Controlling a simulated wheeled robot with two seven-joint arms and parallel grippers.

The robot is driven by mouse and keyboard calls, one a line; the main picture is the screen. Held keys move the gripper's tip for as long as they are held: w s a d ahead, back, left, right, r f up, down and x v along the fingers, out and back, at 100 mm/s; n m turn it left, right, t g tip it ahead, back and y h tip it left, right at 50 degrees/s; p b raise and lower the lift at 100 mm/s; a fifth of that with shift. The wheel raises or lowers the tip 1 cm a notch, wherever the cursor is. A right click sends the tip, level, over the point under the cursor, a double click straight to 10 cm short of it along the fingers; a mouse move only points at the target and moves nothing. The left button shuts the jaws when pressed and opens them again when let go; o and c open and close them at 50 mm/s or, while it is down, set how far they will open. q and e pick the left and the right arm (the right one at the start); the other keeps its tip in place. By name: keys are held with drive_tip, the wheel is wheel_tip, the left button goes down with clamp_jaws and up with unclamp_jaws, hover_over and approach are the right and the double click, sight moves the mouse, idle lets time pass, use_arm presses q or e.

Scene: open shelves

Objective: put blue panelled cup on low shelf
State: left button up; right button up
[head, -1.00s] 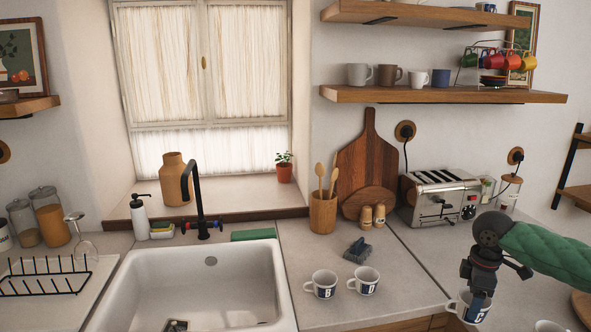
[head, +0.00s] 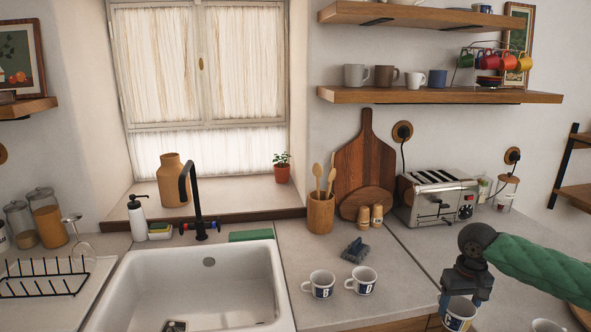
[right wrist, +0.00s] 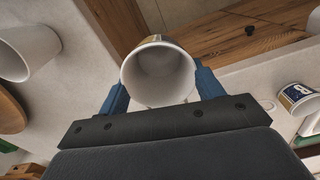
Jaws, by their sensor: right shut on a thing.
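A white cup with a blue panel lettered C (head: 458,318) is at the lower right of the head view. My right gripper (head: 462,297) is shut on it from above. In the right wrist view the cup (right wrist: 158,78) sits between the two blue fingers, its open mouth facing the camera. It is at the counter's front edge; whether it touches the counter I cannot tell. Two similar cups, lettered B (head: 319,285) and D (head: 362,281), stand on the counter. The lower wall shelf (head: 440,96) is at the upper right. My left gripper is out of view.
Several mugs stand on the lower shelf, with a mug rack (head: 490,62) toward its right end. A toaster (head: 436,198) and cutting board (head: 365,165) stand below it. The sink (head: 200,285) is left of the cups. Another white cup (head: 547,325) is at the bottom right.

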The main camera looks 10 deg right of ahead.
drive_tip(key=a+f, duration=0.5)
drive_tip(key=a, duration=0.8)
drive_tip(key=a+f+n, duration=0.1)
drive_tip(key=a+f, duration=0.4)
drive_tip(key=a, duration=0.8)
drive_tip(key=shift+s+a, duration=0.2)
drive_tip(key=shift+r, duration=0.1)
